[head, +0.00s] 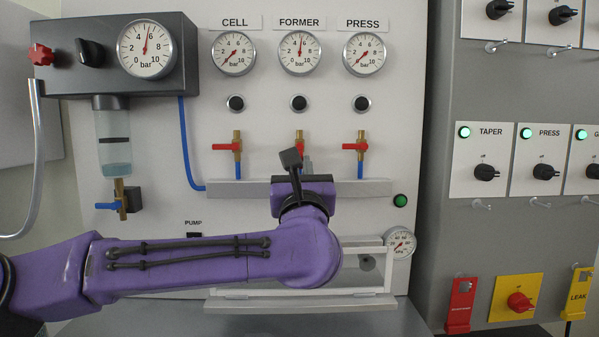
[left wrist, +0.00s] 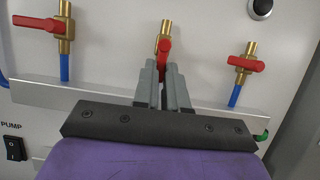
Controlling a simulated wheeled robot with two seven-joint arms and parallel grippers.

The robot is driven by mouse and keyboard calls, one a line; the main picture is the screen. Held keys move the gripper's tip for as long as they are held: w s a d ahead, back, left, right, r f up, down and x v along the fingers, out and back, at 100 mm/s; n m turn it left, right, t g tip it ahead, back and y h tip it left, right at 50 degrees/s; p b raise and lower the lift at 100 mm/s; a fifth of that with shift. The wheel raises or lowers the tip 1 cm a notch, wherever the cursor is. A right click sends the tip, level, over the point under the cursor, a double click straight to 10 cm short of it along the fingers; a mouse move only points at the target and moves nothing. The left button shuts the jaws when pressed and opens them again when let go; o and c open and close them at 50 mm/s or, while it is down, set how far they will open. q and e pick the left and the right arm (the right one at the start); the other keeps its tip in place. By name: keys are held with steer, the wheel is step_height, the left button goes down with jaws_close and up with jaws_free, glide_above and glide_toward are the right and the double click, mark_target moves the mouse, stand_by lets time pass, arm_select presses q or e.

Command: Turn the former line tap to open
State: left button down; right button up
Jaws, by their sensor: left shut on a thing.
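The FORMER line tap (head: 299,138) is the middle one of three brass taps, below the FORMER gauge (head: 300,53). Its red handle (left wrist: 163,48) runs down in line with the pipe. My left gripper (head: 298,168) reaches up from below. In the left wrist view its grey fingers (left wrist: 162,84) are shut on the lower part of that handle, which they hide. The FORMER gauge needle points nearly straight up, about 5 bar. My right gripper is not in view.
The CELL tap (head: 237,145) and PRESS tap (head: 361,145) stand either side with handles crosswise; their gauges read near zero. A grey rail (head: 235,188) runs below the taps. A PUMP switch (left wrist: 14,148) is at lower left. A grey switch cabinet (head: 450,110) stands right.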

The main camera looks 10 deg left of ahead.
arm_select(q)
steer(key=shift+a+r, duration=0.1)
steer(key=shift+r, duration=0.1)
steer(key=c, duration=1.4)
jaws_free()
steer(key=shift+o, duration=1.1)
steer(key=shift+f, duration=0.15)
steer(key=b+v, duration=0.2)
steer(key=v, duration=0.8)
steer(key=shift+s+b, duration=0.2)
steer(key=shift+b, duration=0.1)
steer(key=shift+f, duration=0.1)
